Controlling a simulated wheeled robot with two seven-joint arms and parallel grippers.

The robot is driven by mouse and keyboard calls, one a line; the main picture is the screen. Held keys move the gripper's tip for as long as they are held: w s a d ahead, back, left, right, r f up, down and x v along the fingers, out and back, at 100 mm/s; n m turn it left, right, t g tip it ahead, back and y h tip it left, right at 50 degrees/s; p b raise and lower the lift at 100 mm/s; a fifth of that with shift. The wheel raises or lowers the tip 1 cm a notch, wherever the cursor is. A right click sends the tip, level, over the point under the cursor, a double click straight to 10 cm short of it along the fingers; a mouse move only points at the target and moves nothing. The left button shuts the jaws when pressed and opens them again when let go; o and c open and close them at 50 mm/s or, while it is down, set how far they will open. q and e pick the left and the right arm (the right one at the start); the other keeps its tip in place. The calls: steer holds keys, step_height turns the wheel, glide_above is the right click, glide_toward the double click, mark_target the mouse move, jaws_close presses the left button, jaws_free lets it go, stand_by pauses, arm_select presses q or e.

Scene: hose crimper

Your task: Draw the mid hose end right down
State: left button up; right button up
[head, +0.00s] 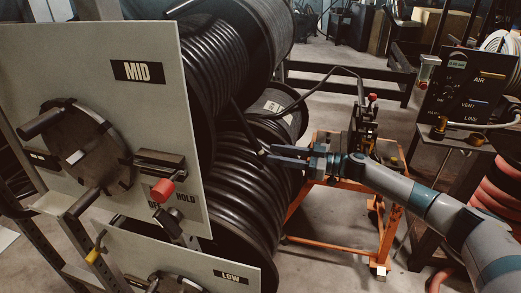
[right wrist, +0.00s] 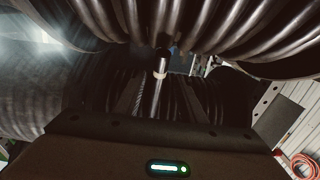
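The mid reel (head: 215,75) carries black hose behind the grey panel marked MID (head: 90,100). A black hose end (head: 250,133) hangs down from it, toward my right fingertips. My right gripper (head: 270,154) reaches in from the right, its two dark fingers apart with a gap between them. In the right wrist view the hose end (right wrist: 161,62), with a pale band at its lower tip, hangs in line with the gap between the fingers (right wrist: 158,100). I cannot tell whether the fingers touch it. My left gripper is not in view.
A lever with a red knob (head: 162,190) stands out from the MID panel near the word HOLD. An orange cart (head: 330,225) with a machine (head: 362,125) stands behind. A black AIR panel (head: 470,85) is at right.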

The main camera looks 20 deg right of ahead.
mark_target(265, 163)
steer(key=shift+p+x, duration=0.3)
steer(key=shift+x, duration=2.65)
jaws_close()
steer(key=shift+s+d+f+b, duration=0.15)
steer(key=shift+s+f, duration=0.05)
steer(key=shift+f, duration=0.4)
steer(key=shift+s+d+f+b, duration=0.15)
steer(key=shift+d+f+b, duration=0.05)
steer(key=shift+f, duration=0.45)
steer(key=shift+s+d+f+b, duration=0.15)
steer(key=shift+s+f, duration=0.05)
steer(key=shift+f, duration=0.4)
steer(key=shift+d+f, duration=0.15)
steer(key=shift+d, duration=0.35)
steer(key=shift+c, duration=0.2)
jaws_free()
steer(key=shift+r, duration=0.25)
steer(key=shift+o, duration=0.2)
steer(key=shift+a+r, duration=0.1)
steer(key=shift+a, duration=0.25)
